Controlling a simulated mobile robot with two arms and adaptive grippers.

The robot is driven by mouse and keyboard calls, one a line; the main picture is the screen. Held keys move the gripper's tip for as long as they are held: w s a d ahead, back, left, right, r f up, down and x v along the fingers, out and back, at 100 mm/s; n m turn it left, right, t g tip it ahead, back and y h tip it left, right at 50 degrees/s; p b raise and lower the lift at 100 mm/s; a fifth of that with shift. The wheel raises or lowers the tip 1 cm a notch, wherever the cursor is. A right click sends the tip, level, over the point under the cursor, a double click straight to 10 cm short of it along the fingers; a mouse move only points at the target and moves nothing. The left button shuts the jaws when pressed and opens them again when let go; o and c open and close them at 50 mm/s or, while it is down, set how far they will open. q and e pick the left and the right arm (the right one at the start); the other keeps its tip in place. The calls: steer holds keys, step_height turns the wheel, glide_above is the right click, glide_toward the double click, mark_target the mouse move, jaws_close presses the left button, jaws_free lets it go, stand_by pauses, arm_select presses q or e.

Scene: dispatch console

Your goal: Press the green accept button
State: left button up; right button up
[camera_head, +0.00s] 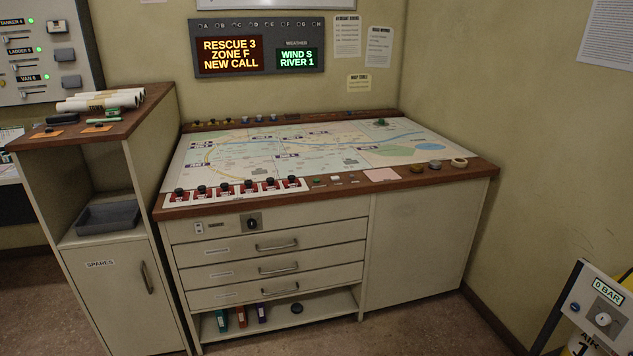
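A small green button (318,181) sits on the wooden front edge of the map console (440,178), just right of a row of red-based black switches (235,188). It is too small to read any label, so I cannot tell for sure that it is the accept button. A small white item (335,179) is just right of it. Neither of my grippers is in view, and nothing covers the green button.
A display board (258,46) reads "RESCUE 3 ZONE F NEW CALL". A cabinet (115,290) with rolled papers (100,101) stands at the left. A "0 BAR" panel (600,305) stands at the lower right. Floor in front of the console is clear.

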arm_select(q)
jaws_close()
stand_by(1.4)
